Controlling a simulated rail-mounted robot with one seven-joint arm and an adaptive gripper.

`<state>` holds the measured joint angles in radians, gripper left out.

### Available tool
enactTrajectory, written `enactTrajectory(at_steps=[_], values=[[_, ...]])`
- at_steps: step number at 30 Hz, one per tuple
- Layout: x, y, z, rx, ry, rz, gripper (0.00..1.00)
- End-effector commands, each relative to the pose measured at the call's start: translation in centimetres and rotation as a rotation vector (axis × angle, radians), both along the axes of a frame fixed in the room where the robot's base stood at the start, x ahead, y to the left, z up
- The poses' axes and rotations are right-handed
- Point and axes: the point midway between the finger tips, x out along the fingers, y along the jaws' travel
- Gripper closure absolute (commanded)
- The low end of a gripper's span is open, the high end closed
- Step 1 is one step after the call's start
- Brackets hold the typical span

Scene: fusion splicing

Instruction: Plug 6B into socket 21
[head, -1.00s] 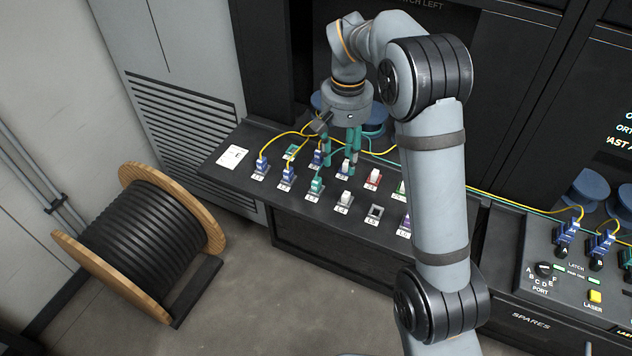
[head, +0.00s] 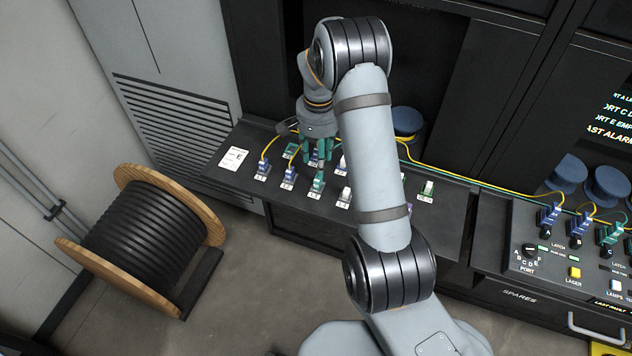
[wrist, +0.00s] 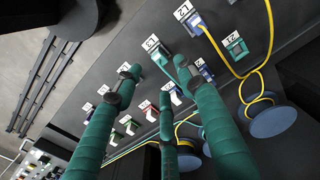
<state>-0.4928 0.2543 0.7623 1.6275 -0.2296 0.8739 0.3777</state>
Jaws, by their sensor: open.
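My gripper (head: 318,158), with teal fingers, is open over the back left of the black sloping panel; its fingers also show in the wrist view (wrist: 158,80). Between and beyond the fingers I see a teal plug (wrist: 162,60) standing in its socket. A blue plug (wrist: 198,29) with a yellow cable stands farther up the panel. A blue plug (wrist: 205,70) is close beside the right finger, partly hidden. A green socket (wrist: 236,47) without a plug is at the upper right. The fingers appear empty.
Yellow cables (wrist: 270,30) loop along the panel's back edge, near blue spools (wrist: 272,118). White plugs (wrist: 175,97) stand farther along the panel. A cable drum (head: 140,240) stands on the floor at left. A test unit (head: 560,262) with plugs is at right.

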Motion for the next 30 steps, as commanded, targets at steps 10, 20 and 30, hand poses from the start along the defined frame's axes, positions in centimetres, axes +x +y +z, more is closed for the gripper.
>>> enactTrajectory(at_steps=[10,20,30], values=[[0.0,0.0,-0.6,-0.001,0.001,0.003,0.59],[-0.1,0.0,-4.1,-0.001,0.003,0.004,0.59],[0.0,0.0,-8.6,-0.001,0.001,0.003,0.59]])
